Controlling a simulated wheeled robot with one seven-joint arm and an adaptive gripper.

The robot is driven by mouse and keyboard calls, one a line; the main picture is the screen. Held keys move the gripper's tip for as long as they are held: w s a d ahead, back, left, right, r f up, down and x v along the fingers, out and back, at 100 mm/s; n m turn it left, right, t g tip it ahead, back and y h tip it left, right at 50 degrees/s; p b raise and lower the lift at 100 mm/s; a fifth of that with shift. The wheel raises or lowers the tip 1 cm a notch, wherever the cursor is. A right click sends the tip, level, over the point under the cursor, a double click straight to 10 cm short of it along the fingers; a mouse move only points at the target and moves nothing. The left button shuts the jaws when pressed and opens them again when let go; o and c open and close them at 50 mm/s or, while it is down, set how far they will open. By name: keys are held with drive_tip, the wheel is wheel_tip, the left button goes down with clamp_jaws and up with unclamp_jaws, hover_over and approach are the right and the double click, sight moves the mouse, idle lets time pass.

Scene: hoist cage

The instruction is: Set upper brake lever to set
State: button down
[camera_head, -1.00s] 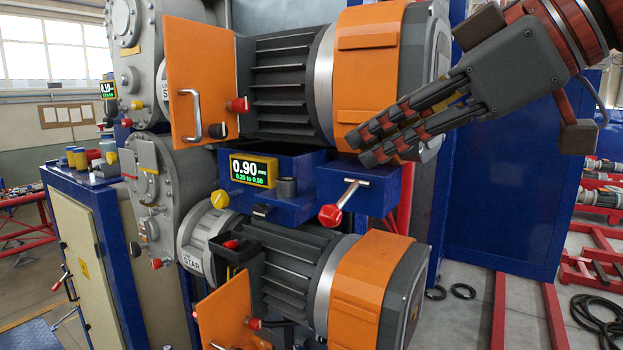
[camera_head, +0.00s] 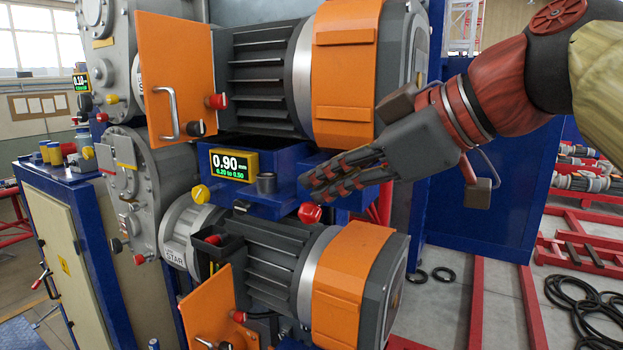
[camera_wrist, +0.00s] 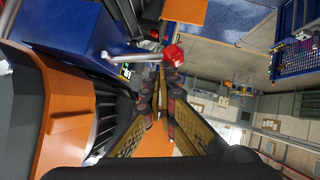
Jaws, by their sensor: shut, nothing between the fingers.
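A lever with a red knob (camera_head: 310,212) sits at the front of the blue box (camera_head: 340,199) between the two motors; my fingers hide most of its rod in the head view. In the wrist view its metal rod (camera_wrist: 135,57) runs from the blue box to the red knob (camera_wrist: 173,55), just beyond my fingertips. My gripper (camera_head: 318,183) is shut and empty, its tips beside and slightly above the knob. In the wrist view the fingers (camera_wrist: 160,85) point toward the lever; I cannot tell whether they touch it.
The upper motor (camera_head: 345,70), with an open orange door (camera_head: 168,75), stands above the box. The lower motor (camera_head: 350,275) is below. A display (camera_head: 232,165) reads 0.90 mm, 0.20 to 0.50. Another red knob (camera_head: 216,101) is near the door. Floor at right holds red frames.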

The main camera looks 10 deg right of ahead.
drive_tip(key=shift+f+b, duration=0.15)
drive_tip(key=shift+b, duration=0.2)
drive_tip(key=shift+f+b, duration=0.15)
drive_tip(key=shift+b, duration=0.45)
drive_tip(key=shift+f+n+b, duration=0.25)
drive_tip(key=shift+n+b, duration=0.05)
drive_tip(key=shift+b, duration=0.65)
drive_tip(key=f+n+t+b, duration=0.1)
drive_tip(key=b, duration=0.5)
drive_tip(key=f+n+t+h+b, duration=0.1)
drive_tip(key=f+n+t+b, duration=0.1)
drive_tip(key=b, duration=0.4)
drive_tip(key=f+n+t+h+b, duration=0.1)
drive_tip(key=f+b, duration=0.1)
drive_tip(key=b, duration=0.4)
drive_tip(key=shift+w+d+t, duration=0.1)
drive_tip(key=shift+w+t, duration=0.15)
drive_tip(key=shift+t, duration=0.15)
drive_tip(key=shift+d+n+b, duration=0.1)
drive_tip(key=shift+n+b, duration=0.2)
drive_tip(key=shift+b, duration=0.15)
drive_tip(key=shift+r, duration=0.2)
